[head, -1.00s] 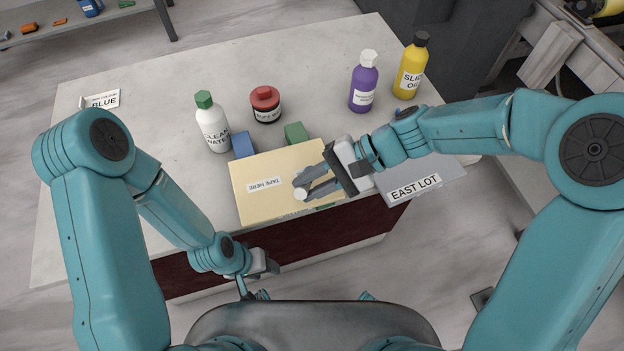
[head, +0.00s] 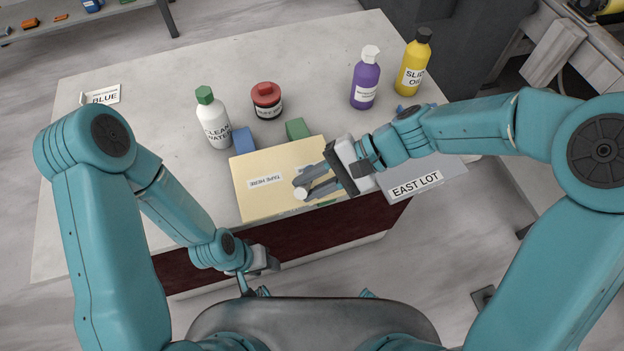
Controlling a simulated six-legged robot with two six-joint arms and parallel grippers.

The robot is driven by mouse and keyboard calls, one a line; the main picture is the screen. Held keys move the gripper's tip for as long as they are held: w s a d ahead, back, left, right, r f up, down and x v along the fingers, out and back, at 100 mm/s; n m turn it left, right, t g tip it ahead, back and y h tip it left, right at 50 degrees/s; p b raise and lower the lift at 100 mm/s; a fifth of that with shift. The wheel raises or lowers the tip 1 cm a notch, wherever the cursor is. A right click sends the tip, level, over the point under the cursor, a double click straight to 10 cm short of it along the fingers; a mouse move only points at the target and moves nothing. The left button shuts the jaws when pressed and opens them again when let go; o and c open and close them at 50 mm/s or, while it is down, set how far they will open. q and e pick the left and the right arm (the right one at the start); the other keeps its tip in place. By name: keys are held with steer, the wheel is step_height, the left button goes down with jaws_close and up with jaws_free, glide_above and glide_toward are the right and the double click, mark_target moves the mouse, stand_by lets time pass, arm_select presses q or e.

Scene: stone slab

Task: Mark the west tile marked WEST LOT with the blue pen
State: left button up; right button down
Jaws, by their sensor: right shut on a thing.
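My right gripper (head: 308,188) is over the front part of a cream panel labelled TAPE HERE (head: 250,205). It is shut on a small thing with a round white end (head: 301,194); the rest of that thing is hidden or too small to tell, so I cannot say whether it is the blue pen. A grey tile labelled EAST LOT (head: 425,188) lies at the right, partly under my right arm. I see no tile reading WEST LOT. My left gripper (head: 265,262) is low at the slab's front edge, small and partly hidden, its jaws unclear.
On the stone slab (head: 130,170) stand a white CLEAN WATER bottle (head: 213,120), a red-lidded jar (head: 267,100), a purple bottle (head: 366,80) and a yellow bottle (head: 412,70). Blue (head: 244,141) and green (head: 297,129) blocks lie behind the panel. A BLUE card (head: 103,96) is far left.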

steer(key=shift+s+a+b, duration=0.15)
steer(key=shift+s+b, duration=0.3)
steer(key=shift+s, duration=0.45)
stand_by(0.8)
step_height(320, 180, up, 7)
steer(key=p, duration=0.5)
stand_by(0.3)
steer(key=shift+w+f, duration=0.1)
steer(key=f+b, duration=0.1)
steer(key=f, duration=0.1)
steer(key=f+b, duration=0.3)
steer(key=f, duration=0.1)
steer(key=shift+w+f+b, duration=0.3)
steer(key=shift+f+b, duration=0.05)
steer(key=shift+f, duration=0.05)
